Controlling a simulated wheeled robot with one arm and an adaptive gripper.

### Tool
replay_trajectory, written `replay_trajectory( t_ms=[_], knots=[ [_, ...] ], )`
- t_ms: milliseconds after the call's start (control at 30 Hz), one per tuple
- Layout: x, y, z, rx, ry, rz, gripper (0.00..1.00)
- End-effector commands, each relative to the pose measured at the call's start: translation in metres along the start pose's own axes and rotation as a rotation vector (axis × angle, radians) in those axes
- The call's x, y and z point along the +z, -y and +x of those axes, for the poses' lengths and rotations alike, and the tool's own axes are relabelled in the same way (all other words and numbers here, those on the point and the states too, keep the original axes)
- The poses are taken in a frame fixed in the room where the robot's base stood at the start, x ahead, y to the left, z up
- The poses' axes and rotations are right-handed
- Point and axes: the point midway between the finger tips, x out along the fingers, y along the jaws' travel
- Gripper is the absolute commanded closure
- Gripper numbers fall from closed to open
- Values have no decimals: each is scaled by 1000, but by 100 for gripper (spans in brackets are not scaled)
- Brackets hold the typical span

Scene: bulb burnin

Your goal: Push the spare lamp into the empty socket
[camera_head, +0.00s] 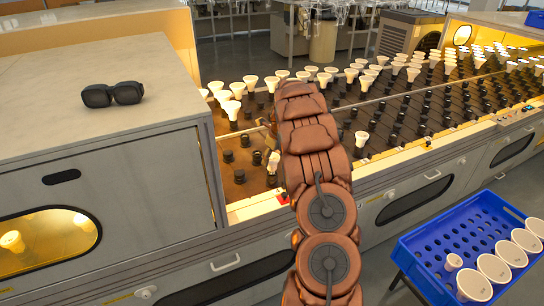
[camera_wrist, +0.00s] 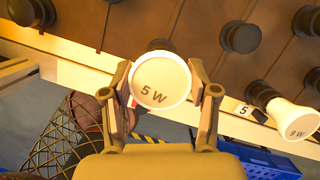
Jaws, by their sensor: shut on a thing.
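The lamp marked "5 W" (camera_wrist: 160,80) is round and white and faces the camera in the wrist view. My gripper (camera_wrist: 163,90) is shut on it, one finger at each side. A dark socket (camera_wrist: 158,44) shows just behind the lamp's upper edge; the lamp hides most of it, and I cannot tell whether the lamp's base is in it. In the head view my arm covers the gripper and the held lamp.
A lamp marked "9 W" (camera_wrist: 290,118) sits close right of my gripper, at a dark socket. The rack (camera_head: 400,112) holds many lamps and bare sockets. A blue crate (camera_head: 420,262) with several lamps stands front right. Dark goggles (camera_head: 112,94) lie on the left cabinet (camera_head: 60,125).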

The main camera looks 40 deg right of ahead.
Motion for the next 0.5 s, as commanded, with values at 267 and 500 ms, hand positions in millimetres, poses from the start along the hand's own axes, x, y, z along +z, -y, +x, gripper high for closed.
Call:
replay_trajectory(
  t_ms=[267, 500],
  knots=[
    [-2, 0, 7, 1, -1, 1, 76],
    [-4, 0, 12, 0, -1, 0, 76]
  ],
)
